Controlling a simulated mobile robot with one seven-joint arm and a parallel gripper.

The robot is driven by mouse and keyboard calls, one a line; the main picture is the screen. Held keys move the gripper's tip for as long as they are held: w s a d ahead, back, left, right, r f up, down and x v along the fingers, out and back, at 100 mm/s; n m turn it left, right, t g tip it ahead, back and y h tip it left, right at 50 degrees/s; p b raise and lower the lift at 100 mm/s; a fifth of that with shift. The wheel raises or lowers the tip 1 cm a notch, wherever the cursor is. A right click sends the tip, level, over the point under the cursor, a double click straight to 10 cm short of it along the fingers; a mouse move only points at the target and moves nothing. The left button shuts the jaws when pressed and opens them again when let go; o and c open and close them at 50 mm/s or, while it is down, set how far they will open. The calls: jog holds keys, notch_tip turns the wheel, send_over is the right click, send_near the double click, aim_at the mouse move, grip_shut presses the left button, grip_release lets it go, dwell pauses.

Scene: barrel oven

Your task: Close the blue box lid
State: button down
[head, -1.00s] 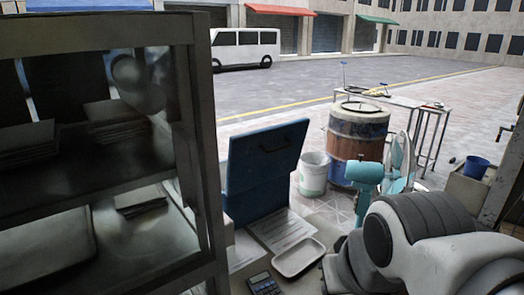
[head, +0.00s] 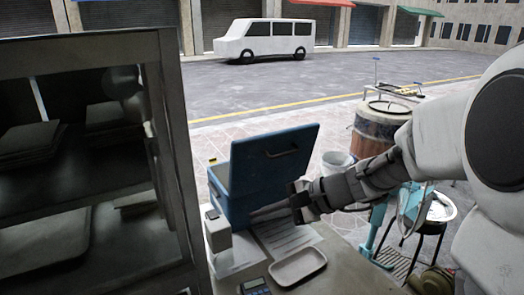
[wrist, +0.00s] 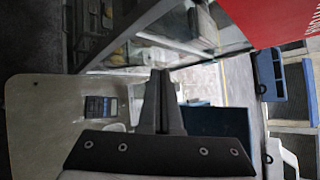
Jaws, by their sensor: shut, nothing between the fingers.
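The blue box (head: 222,184) sits at the far edge of the counter, just right of the glass cabinet. Its blue lid (head: 262,172) is open and stands steeply raised, with a dark handle on the face toward me. My gripper (head: 262,211) is low in front of the lid, by its lower edge; I cannot tell whether it touches. In the wrist view my gripper's fingers (wrist: 160,88) are together with nothing between them. A dark blue surface (wrist: 205,118), likely the box or lid, shows just right of them.
The glass cabinet (head: 178,160) stands close on the left. A white dispenser (head: 217,232), papers (head: 285,238), a pale tray (head: 298,267) and a calculator (head: 255,287) are on the counter. A wooden barrel (head: 380,130) and a white bucket (head: 335,162) stand beyond.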

jog(key=w+d+f+m+t+h+p, duration=0.1)
jog(key=w+d+f+m+t+p, duration=0.15)
jog(key=w+d+m+t, duration=0.6)
jog(key=w+d+f+m+t+h+p, duration=0.1)
jog(key=w+d+f+m+t+h, duration=0.3)
jog(key=w+d+m, duration=0.75)
jog(key=w+a+y+p, duration=0.1)
jog(key=w+a, duration=0.3)
jog(key=w, duration=0.2)
jog(key=w+a+r+n+y+p, duration=0.1)
jog(key=w+a, duration=0.3)
jog(key=w, duration=0.3)
jog(key=shift+a+r+y, duration=0.3)
jog(key=shift+w+r, duration=0.1)
